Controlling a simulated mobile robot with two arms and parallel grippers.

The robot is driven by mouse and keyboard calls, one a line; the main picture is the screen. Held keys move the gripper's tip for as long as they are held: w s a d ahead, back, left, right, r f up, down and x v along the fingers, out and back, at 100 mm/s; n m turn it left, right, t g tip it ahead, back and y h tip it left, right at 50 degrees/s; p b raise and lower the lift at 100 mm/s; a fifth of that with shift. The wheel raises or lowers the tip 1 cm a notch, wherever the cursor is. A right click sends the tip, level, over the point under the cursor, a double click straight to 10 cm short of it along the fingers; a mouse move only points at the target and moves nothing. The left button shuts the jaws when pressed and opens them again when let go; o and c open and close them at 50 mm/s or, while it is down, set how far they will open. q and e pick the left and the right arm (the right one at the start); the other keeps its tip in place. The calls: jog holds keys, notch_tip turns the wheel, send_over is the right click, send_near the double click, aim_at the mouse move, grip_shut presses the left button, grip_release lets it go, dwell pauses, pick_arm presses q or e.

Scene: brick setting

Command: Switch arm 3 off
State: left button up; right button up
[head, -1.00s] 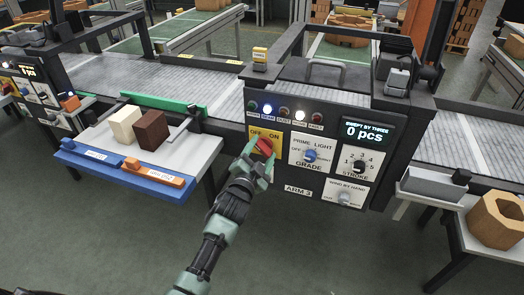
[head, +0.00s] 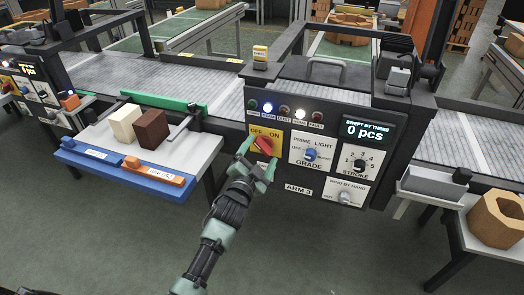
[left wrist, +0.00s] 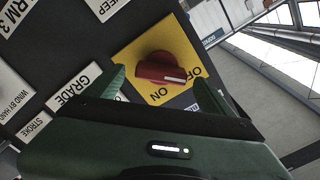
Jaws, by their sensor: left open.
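The red rotary knob (head: 264,143) sits on a yellow OFF/ON plate (head: 257,132) on the panel labelled ARM 3 (head: 298,190). In the left wrist view the knob (left wrist: 163,66) shows close up, with a pale mark at its end near the OFF and ON lettering. My left gripper (head: 258,162) is open just in front of and below the knob. Its fingers stand either side of the knob in the left wrist view, apart from it. My right gripper is not in view.
The same panel has a GRADE knob (head: 310,154), a STROKE knob (head: 359,165), a hand knob (head: 345,197) and a display reading 0 pcs (head: 368,130). A side table (head: 190,150) with a cream block (head: 125,122) and a brown block (head: 151,129) stands left. Free floor lies in front.

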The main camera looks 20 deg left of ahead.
pick_arm(q)
jog(key=s, duration=0.6)
jog(key=shift+s, duration=0.2)
jog(key=shift+a, duration=0.1)
